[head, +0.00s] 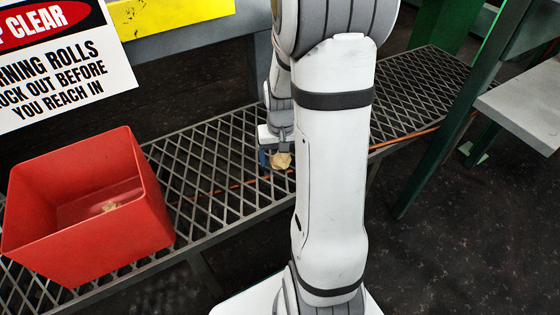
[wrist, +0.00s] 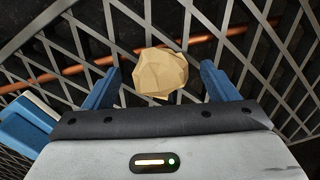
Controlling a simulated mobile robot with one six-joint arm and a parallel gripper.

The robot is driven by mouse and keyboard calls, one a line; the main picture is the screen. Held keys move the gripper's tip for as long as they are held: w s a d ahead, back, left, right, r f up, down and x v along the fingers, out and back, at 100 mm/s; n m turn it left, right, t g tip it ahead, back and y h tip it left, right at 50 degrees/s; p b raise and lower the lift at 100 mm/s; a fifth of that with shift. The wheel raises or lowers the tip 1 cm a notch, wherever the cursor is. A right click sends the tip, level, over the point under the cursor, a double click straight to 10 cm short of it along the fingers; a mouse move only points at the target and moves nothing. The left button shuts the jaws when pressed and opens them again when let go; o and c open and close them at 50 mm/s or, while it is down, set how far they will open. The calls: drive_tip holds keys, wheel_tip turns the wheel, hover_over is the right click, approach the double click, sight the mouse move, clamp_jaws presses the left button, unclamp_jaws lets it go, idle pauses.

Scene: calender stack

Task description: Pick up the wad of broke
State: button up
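The wad of broke (head: 281,160) is a small, crumpled tan lump at the grated walkway, beside my arm in the head view. In the wrist view the wad (wrist: 160,73) lies between the two blue fingers of my gripper (wrist: 160,84). A gap shows on each side of it, so the gripper is open and not touching it there. In the head view my gripper (head: 270,157) points down at the wad, and my forearm hides part of the area to the right.
A red bin (head: 140,200) stands on the grating (head: 215,150) at left, with a small tan piece (head: 110,206) inside. An orange rod or cable (head: 405,138) runs along the grating. A warning sign (head: 60,60) hangs upper left; green frame posts (head: 450,110) stand at right.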

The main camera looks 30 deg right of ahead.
drive_tip(key=c, duration=1)
wheel_tip(320, 180, up, 10)
drive_tip(key=p, duration=0.4)
drive_tip(key=shift+p, duration=0.3)
drive_tip(key=shift+c, duration=0.2)
drive_tip(key=shift+a, duration=0.1)
